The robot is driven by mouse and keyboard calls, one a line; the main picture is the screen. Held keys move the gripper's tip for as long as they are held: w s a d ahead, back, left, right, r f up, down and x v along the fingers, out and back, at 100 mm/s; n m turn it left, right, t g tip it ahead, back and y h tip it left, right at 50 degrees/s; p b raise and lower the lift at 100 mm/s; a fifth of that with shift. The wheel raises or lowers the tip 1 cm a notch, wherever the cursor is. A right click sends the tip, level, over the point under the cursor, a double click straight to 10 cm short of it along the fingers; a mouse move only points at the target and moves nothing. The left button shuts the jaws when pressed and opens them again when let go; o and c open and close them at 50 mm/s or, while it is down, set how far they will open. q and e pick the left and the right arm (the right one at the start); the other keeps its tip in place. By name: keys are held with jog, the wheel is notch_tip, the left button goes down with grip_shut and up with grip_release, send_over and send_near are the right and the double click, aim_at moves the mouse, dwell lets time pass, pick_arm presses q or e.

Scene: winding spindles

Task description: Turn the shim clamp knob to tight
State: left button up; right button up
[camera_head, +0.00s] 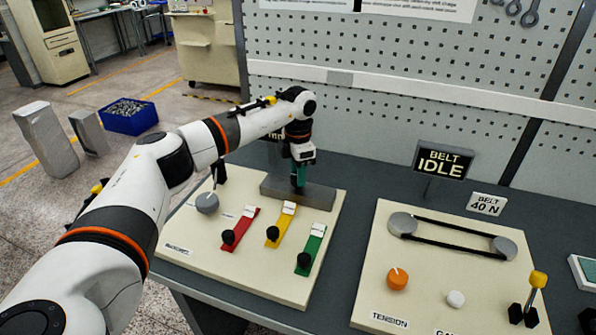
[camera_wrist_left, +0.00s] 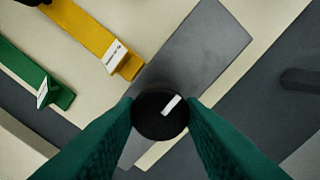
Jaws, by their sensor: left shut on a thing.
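A round black knob (camera_wrist_left: 160,114) with a white pointer mark sits on a grey metal block (camera_wrist_left: 195,65), seen in the wrist view. In that view the mark points up and to the right. My left gripper (camera_head: 299,184) reaches down over the block, which also shows in the head view (camera_head: 320,199) at the back of the left cream board. Its green fingers are shut on the knob from both sides. In the head view the fingers hide the knob. No scale or wording for the knob is readable. My right gripper is not in view.
The left board also holds a grey dial (camera_head: 207,203) and red (camera_head: 240,228), yellow (camera_head: 281,226) and green (camera_head: 312,247) levers. The right board has a belt (camera_head: 450,235), an orange knob (camera_head: 397,279) and a sign reading BELT IDLE (camera_head: 443,160). A pegboard stands behind.

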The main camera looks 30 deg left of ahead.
pick_arm(q)
jog(key=shift+w+r+m, duration=0.1)
jog(key=shift+m, duration=0.2)
jog(key=o, duration=1)
notch_tip(320, 180, up, 12)
jog(key=shift+b, duration=0.9)
